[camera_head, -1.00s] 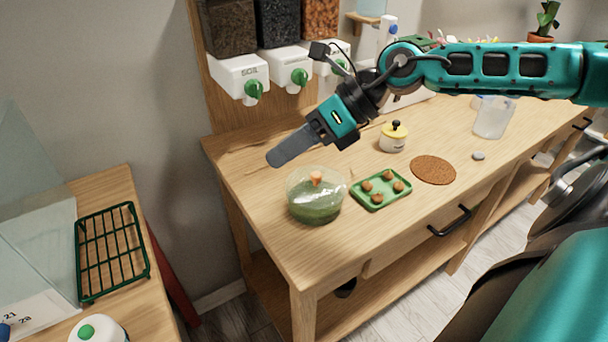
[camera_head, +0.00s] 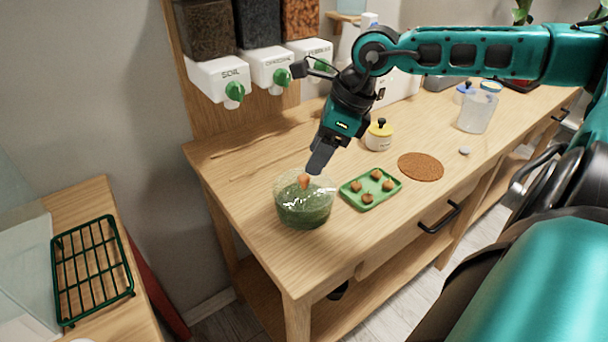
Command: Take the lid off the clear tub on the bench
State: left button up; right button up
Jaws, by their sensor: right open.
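The clear tub (camera_head: 303,212) stands on the wooden bench near its left front corner, with green contents showing through its wall. An orange knob (camera_head: 304,180) stands at its top; the clear lid itself is hard to make out. My right gripper (camera_head: 318,166) points down at the tub's back right rim, close to the orange knob. Its fingers overlap in this view, and nothing shows held between them. Whether the fingertips touch the tub cannot be told. My left gripper is out of view.
A green tray (camera_head: 370,189) with several small orange-brown pieces lies right of the tub. A white pot with a yellow lid (camera_head: 379,135), a brown round mat (camera_head: 421,167) and a clear jug (camera_head: 477,113) stand further right. Dispensers (camera_head: 218,81) hang behind.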

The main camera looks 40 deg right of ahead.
aim_at(305, 177)
jog(key=shift+w+f, duration=0.1)
jog(key=shift+f, duration=0.15)
jog(key=shift+x, duration=2.5)
grip_shut()
